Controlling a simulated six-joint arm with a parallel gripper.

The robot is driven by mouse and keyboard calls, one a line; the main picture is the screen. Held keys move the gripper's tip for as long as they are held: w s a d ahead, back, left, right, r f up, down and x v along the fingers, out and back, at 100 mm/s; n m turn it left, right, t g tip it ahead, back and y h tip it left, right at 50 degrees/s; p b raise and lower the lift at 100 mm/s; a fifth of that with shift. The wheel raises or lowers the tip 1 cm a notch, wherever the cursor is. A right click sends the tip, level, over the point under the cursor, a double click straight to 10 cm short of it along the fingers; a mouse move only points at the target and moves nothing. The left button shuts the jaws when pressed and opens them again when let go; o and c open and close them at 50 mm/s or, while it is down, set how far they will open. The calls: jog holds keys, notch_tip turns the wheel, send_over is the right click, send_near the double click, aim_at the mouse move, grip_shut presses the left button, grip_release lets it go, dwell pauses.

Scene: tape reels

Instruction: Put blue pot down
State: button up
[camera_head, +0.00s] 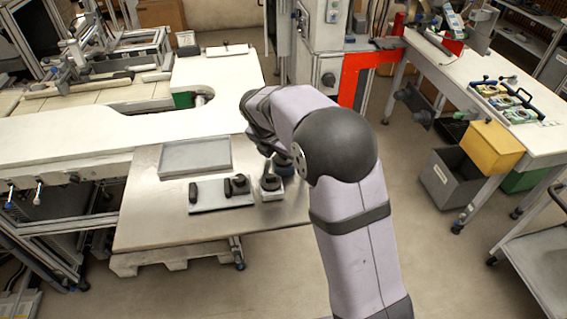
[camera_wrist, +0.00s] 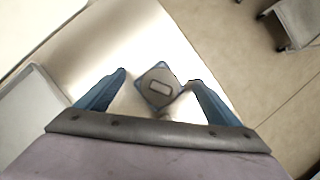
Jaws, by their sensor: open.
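The blue pot (camera_wrist: 158,72) shows in the wrist view as a dark, square-topped piece with blue edges and a pale rectangle on top. It stands on the metal table between the tips of my gripper (camera_wrist: 158,78). The two blue fingers are spread, with a narrow gap on the left; the right fingertip is very near its edge, and I cannot tell if it touches. In the head view, a blue piece (camera_head: 283,167) shows low beside my arm, which mostly hides my gripper there.
An empty grey tray (camera_head: 195,157) lies on the metal table (camera_head: 150,222). In front of it are a flat plate (camera_head: 215,199) with dark pieces and a smaller plate (camera_head: 272,195) with a dark piece. The table's front left is clear.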

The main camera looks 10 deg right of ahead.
jog(key=shift+r, duration=0.1)
jog(key=c, duration=1.6)
jog(key=shift+r+b, duration=0.5)
jog(key=shift+r, duration=4.5)
jog(key=shift+c, duration=0.2)
